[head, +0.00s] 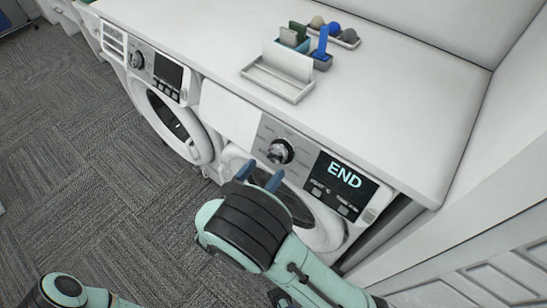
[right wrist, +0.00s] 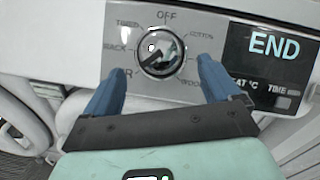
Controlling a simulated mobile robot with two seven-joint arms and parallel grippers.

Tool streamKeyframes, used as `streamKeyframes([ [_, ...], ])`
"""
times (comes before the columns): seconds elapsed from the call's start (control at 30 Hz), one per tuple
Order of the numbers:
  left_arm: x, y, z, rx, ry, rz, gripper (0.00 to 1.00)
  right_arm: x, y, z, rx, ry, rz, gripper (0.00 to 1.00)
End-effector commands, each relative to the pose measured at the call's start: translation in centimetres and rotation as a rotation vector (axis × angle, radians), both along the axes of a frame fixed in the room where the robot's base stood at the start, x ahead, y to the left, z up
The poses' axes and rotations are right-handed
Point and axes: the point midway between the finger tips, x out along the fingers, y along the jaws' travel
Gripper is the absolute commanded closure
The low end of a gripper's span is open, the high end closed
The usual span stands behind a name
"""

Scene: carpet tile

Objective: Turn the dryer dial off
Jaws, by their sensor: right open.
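The dial (head: 280,151) is a round silver knob on the grey control panel of the right-hand front-loading machine. In the right wrist view the dial (right wrist: 161,54) has OFF printed above it and other labels around it; I cannot tell for sure which label it points to. The display (right wrist: 272,57) beside it reads END. My right gripper (head: 260,176) is open, its blue fingers just below the dial in the head view. In the right wrist view the fingers stand left and right of the dial, apart from it, with nothing between them held. My left gripper is out of view.
A second machine (head: 165,118) stands to the left with its own dial and dark display. The white countertop (head: 400,110) above holds a white tray (head: 278,83) and small organizers. A white panelled surface (head: 490,240) is close on the right. Carpet (head: 90,180) is open on the left.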

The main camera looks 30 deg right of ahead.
Motion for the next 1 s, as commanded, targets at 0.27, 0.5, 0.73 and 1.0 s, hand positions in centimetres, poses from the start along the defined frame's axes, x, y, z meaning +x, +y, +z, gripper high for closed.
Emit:
streamKeyframes([
  [0.27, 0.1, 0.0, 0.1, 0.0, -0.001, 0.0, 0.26, 2.1, -4.0, 0.0, 0.001, 0.001, -0.003, 0.1],
  [0.5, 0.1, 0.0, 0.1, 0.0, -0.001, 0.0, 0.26, 2.6, -4.9, -0.1, 0.001, 0.002, -0.001, 0.1],
  [0.73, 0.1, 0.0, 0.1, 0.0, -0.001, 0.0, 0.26, 2.6, -4.9, -0.1, 0.001, 0.002, -0.001, 0.2],
  [1.0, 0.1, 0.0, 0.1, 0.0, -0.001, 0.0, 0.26, 2.6, -4.8, -0.1, 0.002, 0.001, -0.001, 0.66],
])
